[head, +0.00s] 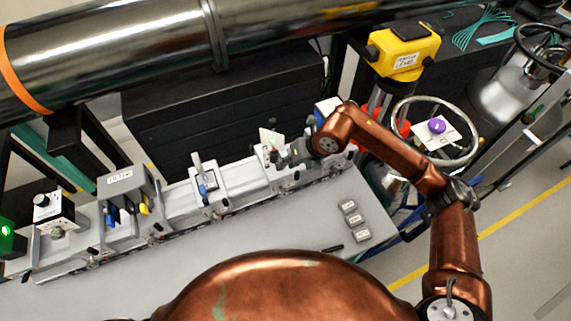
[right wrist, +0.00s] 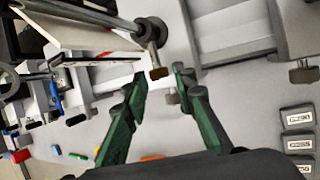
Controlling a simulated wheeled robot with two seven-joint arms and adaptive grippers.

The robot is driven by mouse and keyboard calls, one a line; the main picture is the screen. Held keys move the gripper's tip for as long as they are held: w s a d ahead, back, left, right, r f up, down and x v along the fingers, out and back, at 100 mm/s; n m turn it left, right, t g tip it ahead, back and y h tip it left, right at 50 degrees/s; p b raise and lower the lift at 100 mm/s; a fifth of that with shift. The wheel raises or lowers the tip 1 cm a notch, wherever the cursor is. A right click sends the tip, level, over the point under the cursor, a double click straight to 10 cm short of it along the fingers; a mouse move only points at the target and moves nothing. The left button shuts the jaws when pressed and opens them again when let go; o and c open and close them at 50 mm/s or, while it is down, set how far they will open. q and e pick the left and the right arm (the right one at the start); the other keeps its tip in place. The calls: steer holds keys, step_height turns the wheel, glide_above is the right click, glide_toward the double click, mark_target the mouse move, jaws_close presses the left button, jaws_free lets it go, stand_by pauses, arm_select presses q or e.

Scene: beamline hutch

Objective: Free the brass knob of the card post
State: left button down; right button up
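The card post stands on the rail carriage, with its pale card (head: 269,137) upright in the head view. My right gripper (head: 293,152) is right beside it, partly hidden by my wrist. In the right wrist view its two green fingers (right wrist: 160,78) are apart. A small brass knob (right wrist: 158,73) shows in the gap near the fingertips, on the end of a dark stem; I cannot tell whether either finger touches it. The knob is too small to make out in the head view. My left gripper is not in view.
Several small grey labelled blocks (head: 355,220) lie on the bench right of the rail. Other rail units, such as the grey labelled box (head: 126,181), stand to the left. A large steel pipe (head: 120,45) crosses behind. The bench front is mostly clear.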

steer(key=shift+w+a+f, duration=0.1)
steer(key=shift+a+f, duration=0.15)
steer(key=shift+f, duration=0.25)
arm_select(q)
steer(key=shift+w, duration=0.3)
arm_select(e)
jaws_close()
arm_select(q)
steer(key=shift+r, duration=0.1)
arm_select(e)
steer(key=shift+a, duration=0.1)
steer(key=shift+a+r+n+t+h, duration=0.2)
steer(key=shift+n+t+h, duration=0.1)
steer(key=shift+h, duration=0.2)
steer(key=shift+a+f+t+h, duration=0.15)
steer(key=shift+t+h, duration=0.35)
steer(key=shift+h, duration=0.7)
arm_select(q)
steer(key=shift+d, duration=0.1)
